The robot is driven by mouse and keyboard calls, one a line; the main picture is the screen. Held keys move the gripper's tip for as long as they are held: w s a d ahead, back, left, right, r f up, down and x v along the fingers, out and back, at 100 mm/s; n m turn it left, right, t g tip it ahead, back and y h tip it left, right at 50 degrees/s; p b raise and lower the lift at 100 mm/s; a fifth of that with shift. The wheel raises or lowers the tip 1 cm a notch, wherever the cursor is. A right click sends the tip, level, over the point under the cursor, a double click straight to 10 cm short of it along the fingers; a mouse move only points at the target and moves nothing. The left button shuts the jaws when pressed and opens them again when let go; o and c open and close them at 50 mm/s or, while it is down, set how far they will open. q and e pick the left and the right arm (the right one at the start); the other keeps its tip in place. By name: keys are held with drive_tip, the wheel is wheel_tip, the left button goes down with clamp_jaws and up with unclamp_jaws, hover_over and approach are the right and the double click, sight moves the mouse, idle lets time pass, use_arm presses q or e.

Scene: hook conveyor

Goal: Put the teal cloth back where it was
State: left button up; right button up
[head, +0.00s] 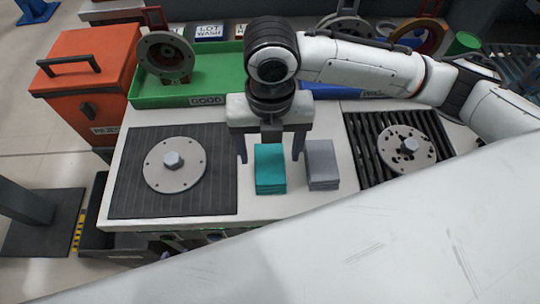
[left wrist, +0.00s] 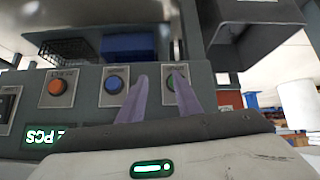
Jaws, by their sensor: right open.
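The teal cloth (head: 270,168) lies as a folded stack on the white tabletop, left of a similar folded grey cloth (head: 322,164). My right gripper (head: 270,155) is open in the head view, pointing down over the teal cloth. Its fingers stand apart, one left of the teal cloth and one near the gap between the cloths or above the grey one; I cannot tell their exact height. My left gripper (left wrist: 160,84) shows in the left wrist view, its two fingers apart with nothing between them, in front of a button panel.
A dark mat (head: 126,193) with a flanged disc (head: 158,180) lies at left, a black rack (head: 372,150) with a holed disc (head: 392,155) at right. A green tray (head: 150,100) stands behind, an orange bin (head: 80,95) beside. The panel has orange, blue (left wrist: 114,84) and green buttons.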

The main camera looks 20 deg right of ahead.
sight(270, 163)
wheel_tip(270, 163, up, 8)
